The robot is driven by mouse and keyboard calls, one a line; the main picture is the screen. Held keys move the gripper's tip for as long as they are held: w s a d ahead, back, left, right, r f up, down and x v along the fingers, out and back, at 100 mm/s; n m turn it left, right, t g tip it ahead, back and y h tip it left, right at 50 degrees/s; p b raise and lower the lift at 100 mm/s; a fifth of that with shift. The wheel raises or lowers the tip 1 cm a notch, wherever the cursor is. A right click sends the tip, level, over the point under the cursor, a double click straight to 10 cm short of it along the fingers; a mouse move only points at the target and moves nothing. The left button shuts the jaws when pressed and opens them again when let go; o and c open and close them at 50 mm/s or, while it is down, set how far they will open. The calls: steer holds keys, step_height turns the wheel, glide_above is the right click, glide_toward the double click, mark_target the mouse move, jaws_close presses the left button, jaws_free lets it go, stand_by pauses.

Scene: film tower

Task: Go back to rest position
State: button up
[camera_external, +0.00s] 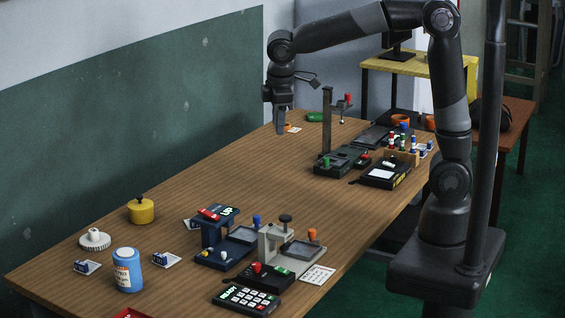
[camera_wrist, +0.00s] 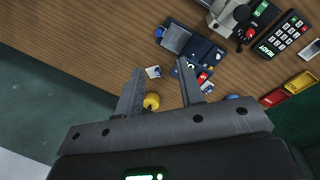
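My gripper (camera_external: 280,130) hangs from the bent arm and points down over the far-left part of the wooden table (camera_external: 215,160). In the wrist view my gripper (camera_wrist: 160,68) shows two fingers set apart, with no object held between them. The yellow pot (camera_wrist: 151,101) and a small white card (camera_wrist: 153,72) show well below, past the fingers. How high the fingertips are above the table is hard to tell.
A yellow lidded pot (camera_external: 141,211), a blue can (camera_external: 127,270), a keypad (camera_external: 246,299) and a grey press (camera_external: 274,243) crowd the near end. A post stand (camera_external: 327,125) and dark devices (camera_external: 385,172) stand at the far right. The table's middle is largely clear.

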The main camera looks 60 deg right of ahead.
steer(key=s+d+m+t+y, duration=0.1)
steer(key=s+d+m+t, duration=0.3)
steer(key=s+d+m, duration=0.4)
steer(key=s+d, duration=0.7)
steer(key=s, duration=0.4)
steer(key=shift+d+y, duration=0.2)
steer(key=shift+y, duration=0.1)
steer(key=shift+s+r, duration=0.1)
steer(key=shift+c, duration=0.2)
stand_by(1.6)
